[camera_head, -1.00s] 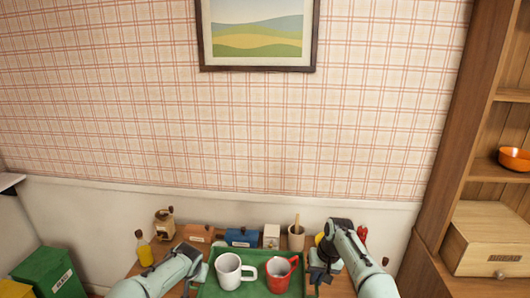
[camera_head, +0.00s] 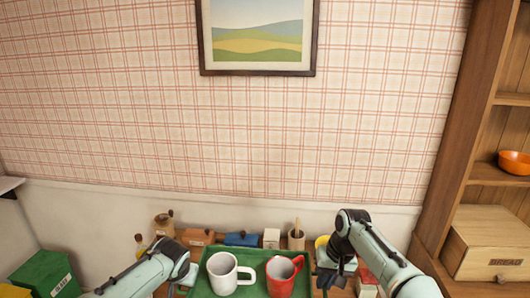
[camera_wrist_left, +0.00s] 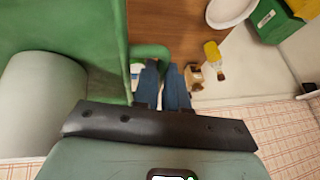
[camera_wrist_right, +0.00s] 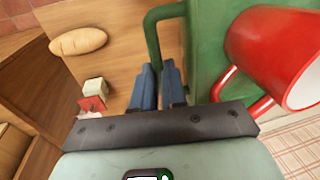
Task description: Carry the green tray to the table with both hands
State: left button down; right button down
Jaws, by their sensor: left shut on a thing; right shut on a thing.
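The green tray (camera_head: 252,257) is at the bottom middle of the head view, carrying a white mug (camera_head: 223,275) and a red mug (camera_head: 281,278) side by side, both upright. My left gripper (camera_wrist_left: 163,84) is shut on the tray's green handle (camera_wrist_left: 152,53) at the left end. My right gripper (camera_wrist_right: 157,84) is shut on the other handle (camera_wrist_right: 152,32) at the right end. The wooden table (camera_wrist_right: 112,62) shows beneath the tray in the wrist views. The tray's near edge is cut off in the head view.
Along the table's back stand a grinder (camera_head: 164,224), a blue box (camera_head: 241,239), a white box (camera_head: 271,238) and a utensil pot (camera_head: 296,240). A yellow bottle (camera_wrist_left: 212,52), a white plate (camera_wrist_left: 230,10) and a bread loaf (camera_wrist_right: 78,41) also show. A wooden shelf (camera_head: 455,170) stands at right.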

pick_arm(q)
jog(key=shift+s+r, duration=0.25)
jog(key=shift+r, duration=0.2)
pick_arm(e)
jog(key=shift+s+r, duration=0.25)
jog(key=shift+r, duration=0.2)
